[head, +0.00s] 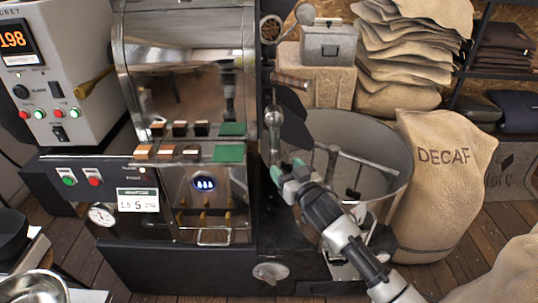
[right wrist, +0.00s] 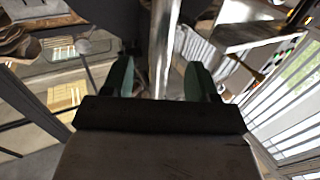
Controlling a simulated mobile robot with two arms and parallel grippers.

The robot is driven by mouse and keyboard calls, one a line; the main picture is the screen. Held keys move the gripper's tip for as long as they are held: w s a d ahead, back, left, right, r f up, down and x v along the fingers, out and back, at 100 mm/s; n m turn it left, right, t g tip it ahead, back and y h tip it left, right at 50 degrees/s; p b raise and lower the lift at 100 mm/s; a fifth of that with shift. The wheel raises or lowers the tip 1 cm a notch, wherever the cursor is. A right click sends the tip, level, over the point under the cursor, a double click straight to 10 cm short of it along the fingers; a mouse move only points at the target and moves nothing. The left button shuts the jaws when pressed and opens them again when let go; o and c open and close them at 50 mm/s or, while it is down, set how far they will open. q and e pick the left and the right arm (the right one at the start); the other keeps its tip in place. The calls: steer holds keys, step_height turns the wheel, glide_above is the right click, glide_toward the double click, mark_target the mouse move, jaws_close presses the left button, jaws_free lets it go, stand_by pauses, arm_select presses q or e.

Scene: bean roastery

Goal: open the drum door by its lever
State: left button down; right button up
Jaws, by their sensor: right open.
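My right gripper (head: 285,170) has green fingertips and is open at the roaster's right front, by the near left rim of the round cooling bin. In the right wrist view, its fingers (right wrist: 159,80) stand apart with a shiny upright metal bar (right wrist: 163,42) between them in the picture. I cannot tell how deep the bar lies or whether it is the lever. In the head view, a shiny rounded metal piece (head: 273,117) stands just above the gripper, and a wooden handle (head: 291,82) sticks out higher up. The drum door is not clearly distinguishable. My left gripper is not in view.
The roaster's polished metal body (head: 185,75) stands left of the gripper. The grey cooling bin (head: 385,145) with stirring arms is to its right. A DECAF sack (head: 445,185) stands beyond the bin. A control box (head: 60,70) is at far left, with a metal bowl (head: 35,290) below.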

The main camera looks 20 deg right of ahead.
steer(key=w+a, duration=0.1)
steer(key=w, duration=0.7)
steer(key=shift+a, duration=0.4)
jaws_close()
